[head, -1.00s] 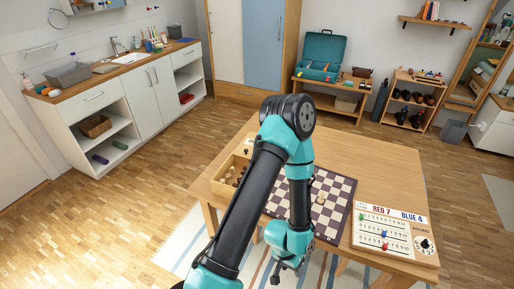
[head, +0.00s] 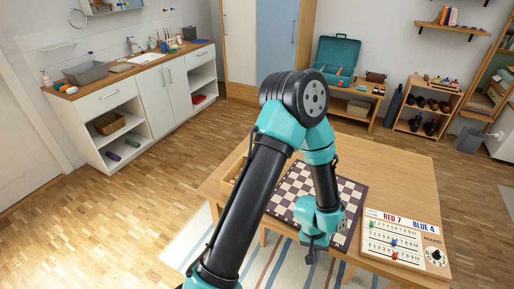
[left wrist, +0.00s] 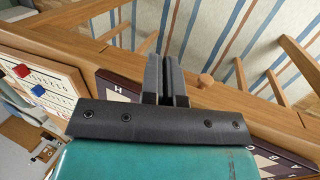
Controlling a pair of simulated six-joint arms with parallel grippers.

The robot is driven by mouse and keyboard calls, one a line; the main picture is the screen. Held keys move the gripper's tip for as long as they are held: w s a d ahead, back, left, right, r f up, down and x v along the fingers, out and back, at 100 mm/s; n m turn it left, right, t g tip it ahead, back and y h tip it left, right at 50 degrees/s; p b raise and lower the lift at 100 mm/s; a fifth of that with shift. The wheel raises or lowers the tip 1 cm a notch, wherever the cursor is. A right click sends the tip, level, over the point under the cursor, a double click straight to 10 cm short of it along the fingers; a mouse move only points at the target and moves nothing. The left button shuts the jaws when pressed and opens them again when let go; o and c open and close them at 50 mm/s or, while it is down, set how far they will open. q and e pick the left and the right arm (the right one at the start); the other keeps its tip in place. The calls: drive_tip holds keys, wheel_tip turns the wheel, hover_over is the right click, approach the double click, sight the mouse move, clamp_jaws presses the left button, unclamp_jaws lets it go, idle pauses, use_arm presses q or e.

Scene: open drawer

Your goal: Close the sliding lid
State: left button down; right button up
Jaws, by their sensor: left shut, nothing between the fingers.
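A wooden box (head: 234,173) stands at the left end of the table, mostly hidden behind my left arm. I cannot make out a sliding lid on it. My left gripper (head: 310,258) is low near the table's front edge, below the chessboard (head: 296,187) and to the right of the box. In the left wrist view my left gripper (left wrist: 166,75) has its fingers together, with nothing between them. A round wooden knob (left wrist: 206,80) shows at the table edge beside the fingers. My right gripper is not in view.
The table (head: 385,160) has clear wood behind the chessboard. A white scoreboard (head: 402,238) lies at its right front, reading RED 7 and BLUE 4. It also shows in the left wrist view (left wrist: 35,85). A striped rug (head: 270,268) lies on the floor below.

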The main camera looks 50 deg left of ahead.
use_arm(q)
drive_tip(key=w+a+r, duration=0.2)
drive_tip(key=w+r, duration=0.7)
drive_tip(key=w, duration=0.1)
drive_tip(key=w+a+r+m+y, duration=0.1)
drive_tip(key=w+a+r+m, duration=0.1)
drive_tip(key=w+a, duration=0.85)
drive_tip(key=w+a+r+m+g+y, duration=0.1)
drive_tip(key=a+r, duration=0.2)
drive_tip(key=a, duration=0.8)
drive_tip(key=a+r+m+g+y, duration=0.1)
drive_tip(key=a+r, duration=0.1)
drive_tip(key=a, duration=0.9)
drive_tip(key=w+a+r+g+y, duration=0.1)
drive_tip(key=a+r, duration=0.2)
drive_tip(key=a, duration=0.8)
drive_tip(key=shift+w+a+r+m, duration=0.15)
drive_tip(key=shift+w+r+m, duration=0.15)
drive_tip(key=shift+w+m, duration=0.1)
drive_tip(key=shift+s+f, duration=0.1)
